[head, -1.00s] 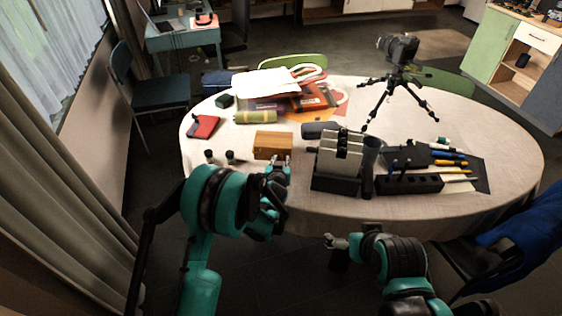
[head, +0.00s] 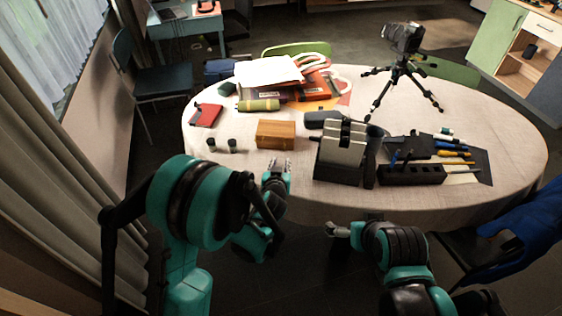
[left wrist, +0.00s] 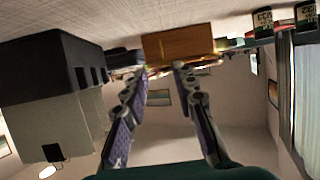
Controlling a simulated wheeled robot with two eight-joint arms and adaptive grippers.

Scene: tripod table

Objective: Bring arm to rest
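My left gripper (head: 278,162) is at the near table edge, just in front of the wooden box (head: 276,133), and apart from it. Its fingers are spread with nothing between them; the left wrist view shows the two fingertips (left wrist: 166,70) apart, with the wooden box (left wrist: 180,45) beyond them. My right gripper (head: 337,230) is low in front of the table's near edge, clear of it. It is small and dark, and I cannot tell its finger opening.
The white-clothed table (head: 225,185) holds a grey-and-black holder (head: 340,150), a pen rack (head: 412,175), two small canisters (head: 222,146) and a camera on a tripod (head: 402,65). A chair with blue cloth (head: 515,240) stands at the right. Curtains (head: 45,170) hang at the left.

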